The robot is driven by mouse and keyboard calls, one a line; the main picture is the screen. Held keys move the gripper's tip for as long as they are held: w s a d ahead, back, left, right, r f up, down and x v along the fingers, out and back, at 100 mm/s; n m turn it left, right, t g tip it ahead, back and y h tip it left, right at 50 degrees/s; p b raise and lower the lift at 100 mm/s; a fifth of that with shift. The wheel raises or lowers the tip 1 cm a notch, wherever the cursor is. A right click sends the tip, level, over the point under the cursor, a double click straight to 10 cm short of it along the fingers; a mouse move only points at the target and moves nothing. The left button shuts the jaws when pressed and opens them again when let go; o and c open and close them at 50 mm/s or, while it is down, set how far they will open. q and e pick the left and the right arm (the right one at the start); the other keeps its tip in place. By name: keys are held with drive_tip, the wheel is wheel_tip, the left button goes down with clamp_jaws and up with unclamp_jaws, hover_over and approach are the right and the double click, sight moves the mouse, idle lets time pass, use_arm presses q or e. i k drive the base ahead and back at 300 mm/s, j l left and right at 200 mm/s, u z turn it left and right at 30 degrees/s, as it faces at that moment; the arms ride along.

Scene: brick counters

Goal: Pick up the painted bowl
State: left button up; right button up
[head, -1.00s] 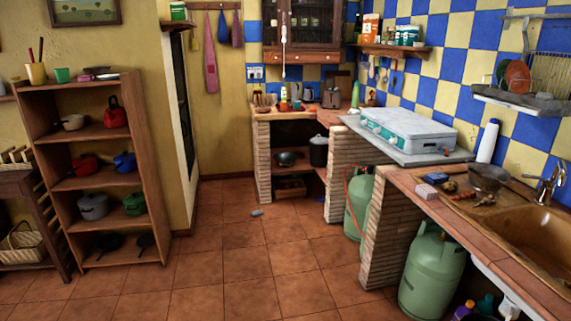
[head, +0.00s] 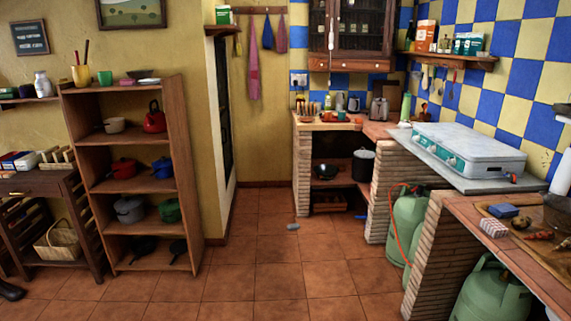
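No bowl with a clearly painted pattern can be made out. A small dark bowl (head: 139,74) sits on top of the wooden shelf unit (head: 187,150) at the left; its decoration is too small to tell. Another dark round vessel (head: 325,171) stands under the far brick counter. A dark vessel (head: 558,212) on the near right counter is cut off by the picture edge. I cannot tell which of these, if any, is the painted bowl. Neither of my grippers is in view.
The tiled floor (head: 255,265) is open between the shelf unit and the brick counters. A stove (head: 468,148) and green gas bottles (head: 493,295) stand at the right. A dark table (head: 30,183) with a basket below is at the left.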

sight(324, 172)
drive_tip(key=i, duration=4.75)
